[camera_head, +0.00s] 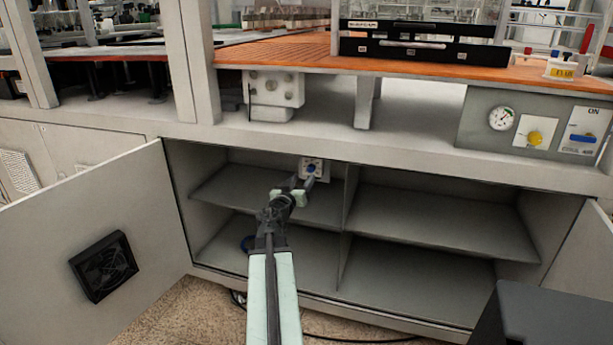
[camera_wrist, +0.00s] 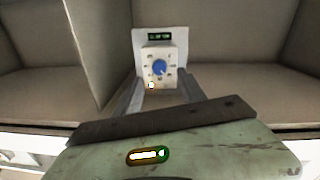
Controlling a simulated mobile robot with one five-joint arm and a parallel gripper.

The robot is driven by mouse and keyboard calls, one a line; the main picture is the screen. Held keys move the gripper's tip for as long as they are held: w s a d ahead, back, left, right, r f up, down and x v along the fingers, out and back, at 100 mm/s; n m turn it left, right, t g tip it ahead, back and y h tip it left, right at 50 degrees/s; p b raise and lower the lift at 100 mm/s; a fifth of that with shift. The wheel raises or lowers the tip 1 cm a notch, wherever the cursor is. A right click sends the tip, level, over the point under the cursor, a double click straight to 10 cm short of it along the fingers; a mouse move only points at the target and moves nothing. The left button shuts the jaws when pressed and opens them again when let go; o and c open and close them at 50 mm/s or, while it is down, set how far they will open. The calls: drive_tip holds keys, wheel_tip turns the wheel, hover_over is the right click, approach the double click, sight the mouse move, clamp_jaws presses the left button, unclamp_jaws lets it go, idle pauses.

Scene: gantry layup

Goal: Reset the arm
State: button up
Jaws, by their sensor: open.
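My arm reaches into the open cabinet under the bench. My gripper (camera_head: 303,183) is at its far end, in front of a small white control box with a blue knob (camera_head: 312,168) on the cabinet's back wall. In the wrist view my gripper (camera_wrist: 160,86) is open, with one finger on each side of the white box (camera_wrist: 163,56) and its blue knob (camera_wrist: 159,67). Nothing is held. I cannot tell whether the fingers touch the box.
The right door (camera_head: 590,250) is open too. A gauge panel (camera_head: 475,115) is above right.

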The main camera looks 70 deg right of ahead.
drive_tip(key=shift+a, duration=1)
